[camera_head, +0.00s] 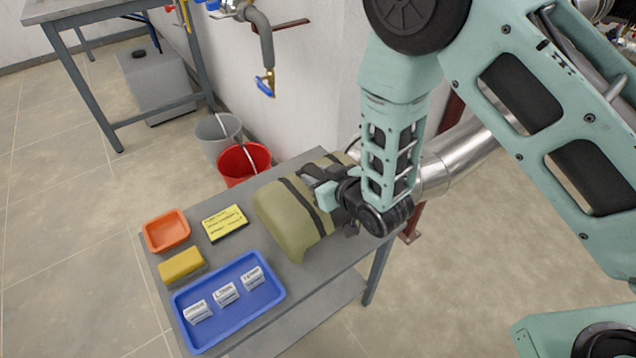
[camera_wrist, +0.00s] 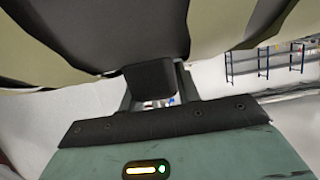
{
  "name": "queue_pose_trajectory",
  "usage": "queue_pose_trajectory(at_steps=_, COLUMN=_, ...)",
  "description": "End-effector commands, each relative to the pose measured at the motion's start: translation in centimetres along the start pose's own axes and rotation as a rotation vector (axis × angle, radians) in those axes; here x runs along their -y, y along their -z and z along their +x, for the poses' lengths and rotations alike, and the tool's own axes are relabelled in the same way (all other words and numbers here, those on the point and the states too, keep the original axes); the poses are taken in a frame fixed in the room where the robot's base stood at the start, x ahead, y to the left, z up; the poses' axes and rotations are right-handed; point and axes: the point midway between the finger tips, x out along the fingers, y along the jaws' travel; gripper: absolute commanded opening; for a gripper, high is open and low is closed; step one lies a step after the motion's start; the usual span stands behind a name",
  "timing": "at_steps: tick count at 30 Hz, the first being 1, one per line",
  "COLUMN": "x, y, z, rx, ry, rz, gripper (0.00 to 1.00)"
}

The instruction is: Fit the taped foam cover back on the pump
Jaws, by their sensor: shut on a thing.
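The foam cover (camera_head: 285,218) is an olive-green rounded block with dark tape bands. It is at the far right end of the grey table in the head view, and I cannot tell whether it rests on the table or is slightly raised. My gripper (camera_head: 328,190) is shut on the cover at its top right side, near a tape band. In the wrist view the cover (camera_wrist: 250,20) fills the top of the picture, with a wide dark band across it, close against my gripper (camera_wrist: 155,85). My arm hides the cover's right end. The pump is not recognisable in either view.
The grey table (camera_head: 322,278) also holds an orange tray (camera_head: 166,231), a yellow sponge (camera_head: 181,265), a yellow-and-black box (camera_head: 224,223) and a blue tray (camera_head: 205,335) with three small white boxes. Red (camera_head: 243,163) and grey (camera_head: 216,133) buckets stand behind. A silver pipe (camera_head: 463,155) runs behind my arm.

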Motion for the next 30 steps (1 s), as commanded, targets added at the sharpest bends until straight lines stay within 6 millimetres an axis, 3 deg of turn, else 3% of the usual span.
queue_pose_trajectory(at_steps=4, x=0.0, y=-1.6, z=0.7, rx=0.0, ry=0.0, rz=0.0, gripper=0.0)
queue_pose_trajectory(at_steps=16, x=0.0, y=-2.1, z=0.9, rx=-0.002, ry=-0.001, rz=0.001, gripper=0.0)
queue_pose_trajectory(at_steps=17, x=0.0, y=-2.1, z=0.9, rx=-0.001, ry=-0.001, rz=0.001, gripper=0.38)
queue_pose_trajectory(at_steps=19, x=0.0, y=-2.0, z=0.9, rx=-0.001, ry=0.0, rz=0.001, gripper=0.54)
queue_pose_trajectory(at_steps=30, x=0.0, y=-1.6, z=0.6, rx=-0.001, ry=0.0, rz=0.001, gripper=0.54)
